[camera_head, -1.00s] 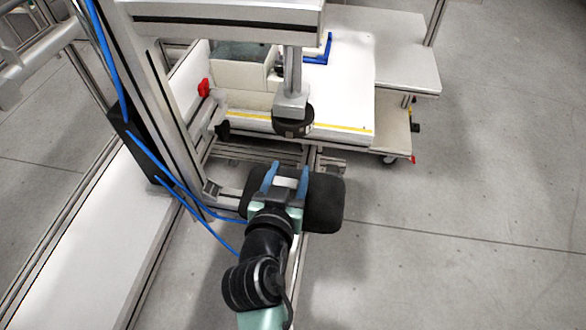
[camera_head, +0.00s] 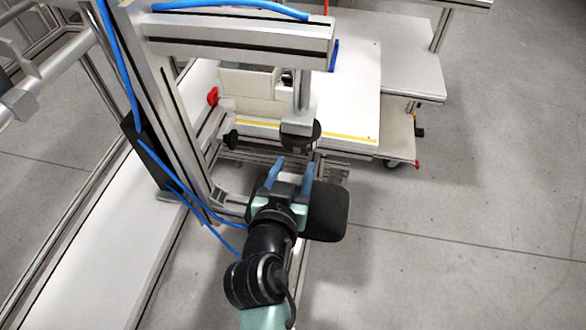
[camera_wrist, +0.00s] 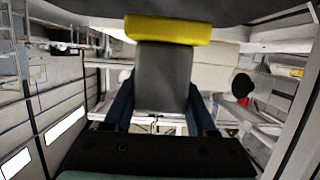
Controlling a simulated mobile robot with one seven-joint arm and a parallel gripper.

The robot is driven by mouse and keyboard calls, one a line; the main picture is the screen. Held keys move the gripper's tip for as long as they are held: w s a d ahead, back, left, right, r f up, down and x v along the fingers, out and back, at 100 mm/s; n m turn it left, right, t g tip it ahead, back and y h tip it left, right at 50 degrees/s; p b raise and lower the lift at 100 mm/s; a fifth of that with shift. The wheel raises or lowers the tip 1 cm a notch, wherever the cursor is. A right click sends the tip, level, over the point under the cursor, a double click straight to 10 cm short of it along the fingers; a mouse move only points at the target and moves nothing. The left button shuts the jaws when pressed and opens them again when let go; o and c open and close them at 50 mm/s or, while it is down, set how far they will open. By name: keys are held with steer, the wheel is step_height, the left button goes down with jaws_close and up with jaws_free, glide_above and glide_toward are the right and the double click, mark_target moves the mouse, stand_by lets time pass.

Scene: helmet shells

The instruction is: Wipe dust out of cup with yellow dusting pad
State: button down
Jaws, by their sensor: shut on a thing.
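My gripper (camera_head: 292,170) is in the lower middle of the head view, its two blue fingers pointing up the picture. In the wrist view the fingers of my gripper (camera_wrist: 161,108) are shut on the grey block of the dusting pad. The yellow dusting pad (camera_wrist: 168,30) caps the far end of this block; I cannot make out its yellow part in the head view. A dark round cup (camera_head: 301,136) hangs from a metal post just beyond my fingertips, apart from them in the picture. The inside of the cup and any dust are hidden.
A metal frame with an overhead beam (camera_head: 240,38) stands left and above. Blue hoses (camera_head: 168,172) run down it. A white table (camera_head: 355,95) with a pale box (camera_head: 250,92) lies behind. A dark rounded thing (camera_head: 328,215) is beside my gripper. Floor at right is clear.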

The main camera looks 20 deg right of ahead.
steer(key=s+d+p, duration=0.8)
steer(key=d, duration=0.4)
steer(key=shift+s+d+p, duration=0.25)
steer(key=shift+s+p, duration=0.05)
steer(key=shift+p, duration=0.05)
stand_by(1.1)
